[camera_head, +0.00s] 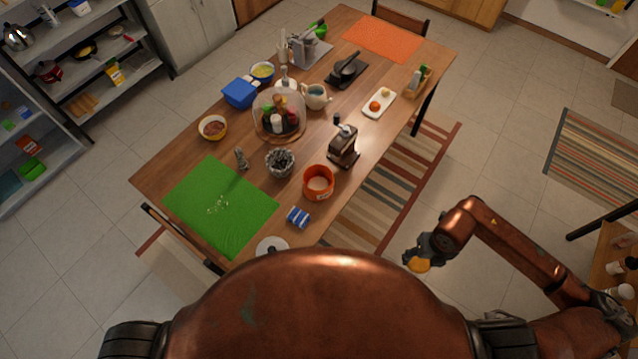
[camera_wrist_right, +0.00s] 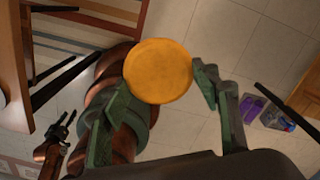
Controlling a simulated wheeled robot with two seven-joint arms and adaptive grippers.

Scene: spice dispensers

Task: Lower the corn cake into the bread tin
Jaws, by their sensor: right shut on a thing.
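The corn cake is a round, flat, yellow-orange disc (camera_wrist_right: 158,71), held between the green fingers of my right gripper (camera_wrist_right: 160,78). In the head view my right gripper (camera_head: 420,255) holds the cake (camera_head: 418,265) above the floor, to the right of the table and apart from it. An open orange-red round container (camera_head: 318,184) stands near the table's right edge; I cannot tell whether it is the bread tin. A dark claw on a copper arm (camera_wrist_right: 62,130), seemingly my left gripper, shows small in the right wrist view; its jaw state is unclear.
On the wooden table (camera_head: 150,178) a coffee grinder (camera_head: 343,146), a bowl of dark pieces (camera_head: 280,162) and a blue-and-white packet (camera_head: 298,217) stand close around the orange-red container. A green mat (camera_head: 220,207) lies at the near left. Open floor separates my right gripper from the table.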

